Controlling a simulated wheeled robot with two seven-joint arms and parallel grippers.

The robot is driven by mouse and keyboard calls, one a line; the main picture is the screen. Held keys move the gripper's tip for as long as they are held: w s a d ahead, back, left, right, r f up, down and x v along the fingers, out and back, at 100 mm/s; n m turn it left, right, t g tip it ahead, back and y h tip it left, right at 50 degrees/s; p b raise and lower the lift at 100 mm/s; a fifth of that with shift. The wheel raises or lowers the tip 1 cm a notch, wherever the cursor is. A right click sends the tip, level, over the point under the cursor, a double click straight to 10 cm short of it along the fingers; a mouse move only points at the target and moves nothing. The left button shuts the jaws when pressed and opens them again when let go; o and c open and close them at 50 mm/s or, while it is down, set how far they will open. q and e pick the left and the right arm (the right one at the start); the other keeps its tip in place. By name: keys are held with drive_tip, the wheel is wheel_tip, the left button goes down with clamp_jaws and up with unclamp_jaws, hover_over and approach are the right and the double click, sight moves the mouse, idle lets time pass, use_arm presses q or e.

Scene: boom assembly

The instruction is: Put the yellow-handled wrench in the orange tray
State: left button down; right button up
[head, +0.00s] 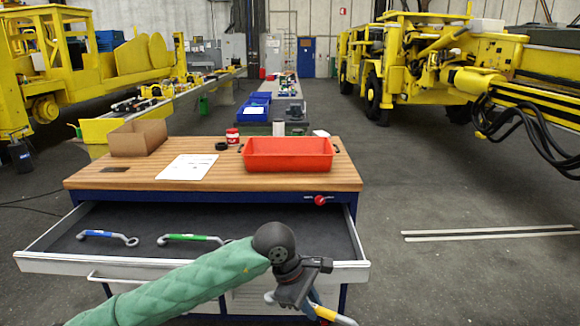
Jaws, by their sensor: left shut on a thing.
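The yellow-handled wrench (325,313) is at the bottom of the head view, in front of the open drawer. My left gripper (311,299) is shut on it; the gripper hides part of the wrench. The orange tray (288,163) stands on the right part of the wooden worktop, upright and apart from the gripper, which is lower and nearer to me. My right gripper is not in view.
The open drawer (80,262) holds a blue-handled wrench (98,234) and a green-handled wrench (185,238). On the worktop (120,182) are a cardboard box (138,138), a paper sheet (188,167), a black roll (221,146) and a red-and-white can (232,136).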

use_arm(q)
drive_tip(key=m, duration=0.1)
drive_tip(key=m+g, duration=0.1)
drive_tip(key=shift+s+a+f+m, duration=0.1)
drive_tip(key=shift+f+m, duration=0.1)
drive_tip(key=shift+m, duration=0.1)
drive_tip(key=shift+s+f+m+g, duration=0.15)
drive_tip(key=shift+m+g, duration=0.25)
drive_tip(key=shift+m, duration=0.3)
drive_tip(key=w+a+f+m+g+y, duration=0.1)
drive_tip(key=a+f+m, duration=0.2)
drive_tip(key=a, duration=0.9)
drive_tip(key=a+f+m+g+y, duration=0.1)
drive_tip(key=a+f+m, duration=0.3)
drive_tip(key=a, duration=0.9)
drive_tip(key=shift+w+a+f+m+y, duration=0.25)
drive_tip(key=shift+w+f+m+y, duration=0.1)
drive_tip(key=shift+f, duration=1.45)
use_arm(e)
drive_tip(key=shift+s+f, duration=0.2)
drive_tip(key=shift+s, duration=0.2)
